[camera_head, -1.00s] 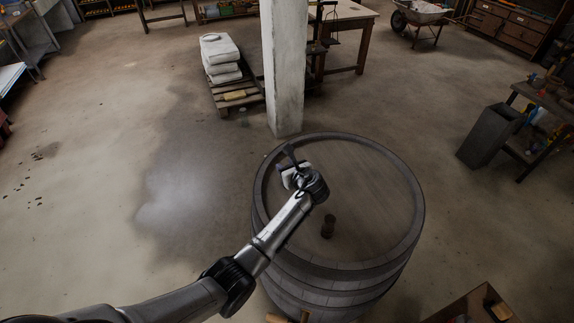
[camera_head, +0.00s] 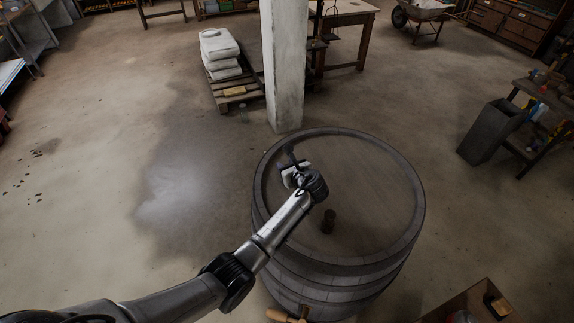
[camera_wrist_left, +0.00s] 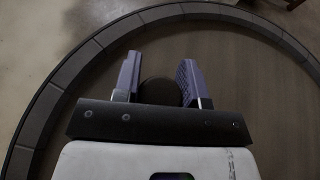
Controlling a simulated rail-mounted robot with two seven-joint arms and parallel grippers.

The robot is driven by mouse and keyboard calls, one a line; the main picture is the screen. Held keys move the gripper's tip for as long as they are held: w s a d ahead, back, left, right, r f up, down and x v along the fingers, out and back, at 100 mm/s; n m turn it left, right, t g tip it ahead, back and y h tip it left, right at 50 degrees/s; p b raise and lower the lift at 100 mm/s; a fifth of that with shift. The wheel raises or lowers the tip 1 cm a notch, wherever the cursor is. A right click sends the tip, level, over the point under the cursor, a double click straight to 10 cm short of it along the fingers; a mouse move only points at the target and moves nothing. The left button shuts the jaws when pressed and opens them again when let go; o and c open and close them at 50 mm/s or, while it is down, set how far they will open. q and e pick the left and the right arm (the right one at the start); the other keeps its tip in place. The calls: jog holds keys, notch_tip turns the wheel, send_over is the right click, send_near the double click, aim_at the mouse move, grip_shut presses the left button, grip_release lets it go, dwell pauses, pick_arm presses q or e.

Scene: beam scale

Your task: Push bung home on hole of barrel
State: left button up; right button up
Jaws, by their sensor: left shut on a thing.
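The large dark wooden barrel (camera_head: 385,190) stands upright in the middle of the head view. My left gripper (camera_head: 290,154) is over the left back part of its flat top. In the left wrist view my left gripper (camera_wrist_left: 158,72) has its two fingers on either side of a dark round piece, the bung (camera_wrist_left: 160,92), and is shut on it. The hole cannot be seen; the gripper and the bung may cover it. Whether the bung touches the barrel top I cannot tell. My right gripper is not in view.
A pale pillar (camera_head: 284,70) rises behind the barrel. An open box (camera_head: 480,303) is at the lower right. The floor left of the barrel is clear.

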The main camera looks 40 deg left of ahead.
pick_arm(q)
jog(key=shift+f+b, duration=0.35)
jog(key=shift+f, duration=0.65)
jog(key=shift+f, duration=0.25)
jog(key=o, duration=0.8)
jog(key=shift+c, duration=0.2)
jog(key=shift+o, duration=1.2)
jog(key=shift+r, duration=0.1)
jog(key=r, duration=0.2)
jog(key=d+r, duration=0.1)
jog(key=r, duration=0.1)
jog(key=shift+r, duration=0.15)
jog(key=d+r+b, duration=0.1)
jog(key=d+r, duration=0.5)
jog(key=d, duration=0.4)
jog(key=shift+w+d+r+b, duration=0.15)
jog(key=shift+d+r+b, duration=0.1)
jog(key=shift+d+b, duration=0.15)
